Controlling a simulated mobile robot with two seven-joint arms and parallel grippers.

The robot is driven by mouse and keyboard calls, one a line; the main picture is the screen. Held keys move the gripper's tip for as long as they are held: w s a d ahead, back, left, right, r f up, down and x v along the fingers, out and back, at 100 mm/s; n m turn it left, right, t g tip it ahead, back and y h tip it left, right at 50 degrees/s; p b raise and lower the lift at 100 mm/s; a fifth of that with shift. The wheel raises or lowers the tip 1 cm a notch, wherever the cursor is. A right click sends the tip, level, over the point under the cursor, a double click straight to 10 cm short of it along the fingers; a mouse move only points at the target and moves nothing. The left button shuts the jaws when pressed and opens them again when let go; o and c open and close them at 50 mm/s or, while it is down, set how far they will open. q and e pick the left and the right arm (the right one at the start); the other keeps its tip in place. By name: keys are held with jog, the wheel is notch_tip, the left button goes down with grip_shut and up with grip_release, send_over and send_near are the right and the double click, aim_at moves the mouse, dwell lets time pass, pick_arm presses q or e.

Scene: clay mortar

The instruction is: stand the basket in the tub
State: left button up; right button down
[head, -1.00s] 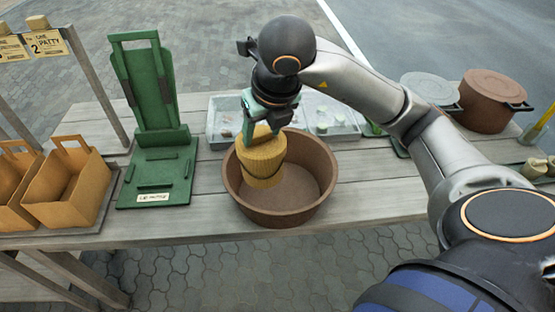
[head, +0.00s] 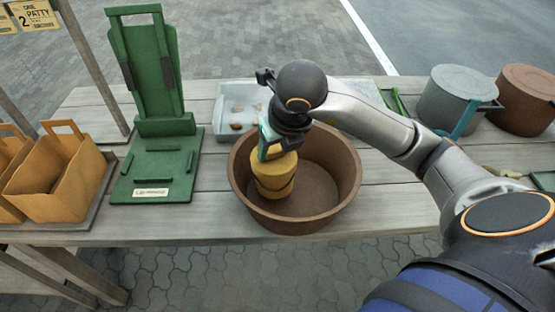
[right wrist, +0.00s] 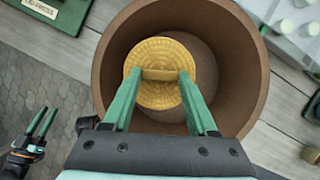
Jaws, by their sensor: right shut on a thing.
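The yellow woven basket (head: 272,178) is inside the wide brown tub (head: 345,190), left of its middle, and looks close to upright. I cannot tell whether its base touches the tub floor. My right gripper (head: 270,150) is above it, pointing down. In the right wrist view, the right gripper (right wrist: 160,75) has its fingers at the two ends of the handle bar across the round basket (right wrist: 158,95) top, and the tub (right wrist: 235,60) wall surrounds it. My left gripper (right wrist: 42,120) shows only in the right wrist view, away from the tub, with its fingers apart and empty.
A green stand (head: 150,165) is left of the tub, and tan paper bags (head: 62,180) stand further left. A clear tray (head: 232,110) lies behind the tub. A grey pot (head: 450,98) and a brown pot (head: 525,100) stand at the right. The table's front edge is close.

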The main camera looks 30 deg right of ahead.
aim_at(277, 161)
jog(key=shift+f, duration=1.95)
jog(key=shift+f+b, duration=0.2)
jog(key=shift+b, duration=0.25)
jog(key=shift+c, duration=1)
grip_release()
jog(key=shift+r, duration=0.1)
